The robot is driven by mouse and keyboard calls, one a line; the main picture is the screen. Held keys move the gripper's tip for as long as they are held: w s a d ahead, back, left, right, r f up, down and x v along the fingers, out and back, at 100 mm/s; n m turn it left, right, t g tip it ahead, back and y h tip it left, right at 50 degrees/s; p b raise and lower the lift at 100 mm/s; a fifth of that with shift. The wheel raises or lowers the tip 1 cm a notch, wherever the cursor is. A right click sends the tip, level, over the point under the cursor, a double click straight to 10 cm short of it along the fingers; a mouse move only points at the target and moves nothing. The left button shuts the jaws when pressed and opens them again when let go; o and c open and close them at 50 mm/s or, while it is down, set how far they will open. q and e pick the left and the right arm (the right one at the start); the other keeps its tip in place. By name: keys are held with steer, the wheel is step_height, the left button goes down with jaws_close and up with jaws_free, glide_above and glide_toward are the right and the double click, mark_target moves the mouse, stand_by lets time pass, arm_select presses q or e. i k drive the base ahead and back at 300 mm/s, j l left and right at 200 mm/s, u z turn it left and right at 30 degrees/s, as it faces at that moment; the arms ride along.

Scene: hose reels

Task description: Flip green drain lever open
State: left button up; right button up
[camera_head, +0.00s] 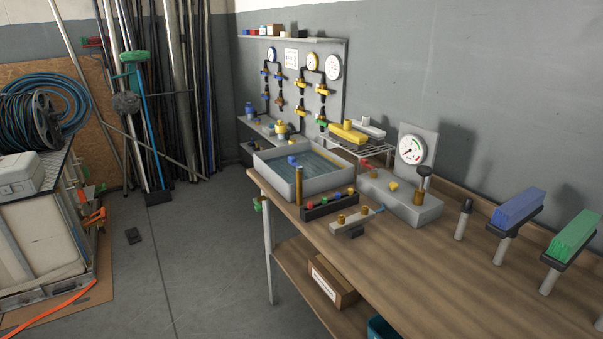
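A small green lever-like part (257,204) shows at the left end of the workbench, just below the grey water basin (320,187). It is too small to tell whether it is open or shut. Another small green handle (322,122) sits low on the pipe panel (291,85) at the back, below yellow handles. The basin stands on the bench's far left end and holds water, with a blue part at its left corner. Neither of my grippers is in view.
The wooden bench (450,260) holds a grey gauge block (400,197), a dark fitting rack (328,205), and blue (518,207) and green (574,234) brushes on stands. A hose reel (42,118) stands at left. The grey floor (190,260) between is mostly clear.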

mark_target(258, 209)
steer(key=i+j+z, duration=0.15)
steer(key=z, duration=0.5)
steer(key=i+j+z, duration=0.1)
steer(key=j, duration=0.25)
steer(key=i+j+z, duration=0.1)
steer(key=i+j, duration=0.15)
steer(key=i+j+z, duration=0.15)
steer(key=j, duration=0.35)
steer(key=i+j+z, duration=0.1)
steer(key=j, duration=0.3)
steer(key=i+j+z, duration=0.1)
steer(key=j, duration=0.25)
